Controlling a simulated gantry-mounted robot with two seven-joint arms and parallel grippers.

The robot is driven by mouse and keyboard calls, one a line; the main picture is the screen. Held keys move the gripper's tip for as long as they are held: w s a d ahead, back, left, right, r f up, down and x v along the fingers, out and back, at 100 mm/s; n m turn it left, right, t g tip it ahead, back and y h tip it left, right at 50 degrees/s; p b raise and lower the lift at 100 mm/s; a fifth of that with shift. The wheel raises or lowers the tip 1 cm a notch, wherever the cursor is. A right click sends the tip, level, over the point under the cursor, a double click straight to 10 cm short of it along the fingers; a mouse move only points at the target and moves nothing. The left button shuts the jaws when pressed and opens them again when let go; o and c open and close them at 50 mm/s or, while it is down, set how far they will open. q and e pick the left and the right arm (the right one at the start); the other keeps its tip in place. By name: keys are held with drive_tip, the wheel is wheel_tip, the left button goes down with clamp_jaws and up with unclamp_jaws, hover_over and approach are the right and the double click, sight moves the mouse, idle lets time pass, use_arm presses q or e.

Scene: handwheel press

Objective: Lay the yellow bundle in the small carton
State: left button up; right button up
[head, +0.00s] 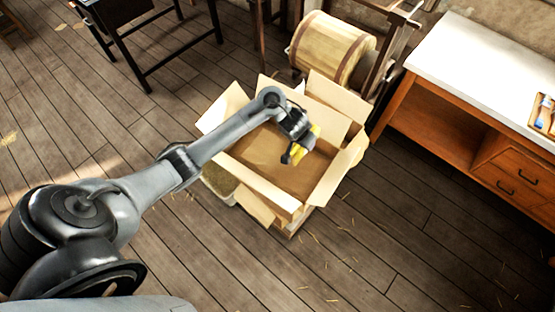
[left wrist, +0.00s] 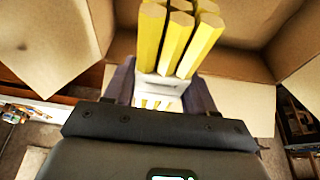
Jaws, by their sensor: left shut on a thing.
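The yellow bundle (head: 305,144) is held by my left gripper (head: 294,150) over the open carton (head: 284,195). In the left wrist view the bundle (left wrist: 176,38) shows as several yellow sticks with a white band around them. The left gripper (left wrist: 160,92) is shut on that band, one finger on each side. The carton's brown inside (left wrist: 245,65) lies beyond the sticks. I cannot tell from the head view how far the bundle is above the carton's floor. My right gripper is not in view.
The carton's flaps (head: 226,108) stand open around its rim. A wooden barrel (head: 331,48) is behind it. A white-topped cabinet (head: 480,70) stands at the right, and a dark table (head: 130,25) at the back left. The plank floor in front is clear apart from straw bits.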

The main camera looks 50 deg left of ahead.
use_arm(q)
drive_tip(key=shift+s+a+f+b, duration=0.3)
drive_tip(key=shift+a+f, duration=0.15)
drive_tip(key=shift+f, duration=0.15)
drive_tip(key=shift+s+a+f+b, duration=0.15)
drive_tip(key=shift+s+a+f, duration=0.1)
drive_tip(key=shift+a+f, duration=0.25)
drive_tip(key=shift+n, duration=0.3)
drive_tip(key=shift+s+a+f+b, duration=0.1)
drive_tip(key=shift+f+b, duration=1.55)
drive_tip(key=shift+f, duration=0.9)
drive_tip(key=shift+s+a+f+b, duration=0.1)
drive_tip(key=shift+f+b, duration=1.5)
drive_tip(key=shift+f, duration=0.9)
drive_tip(key=shift+r, duration=0.1)
drive_tip(key=shift+w, duration=0.1)
drive_tip(key=shift+f, duration=0.65)
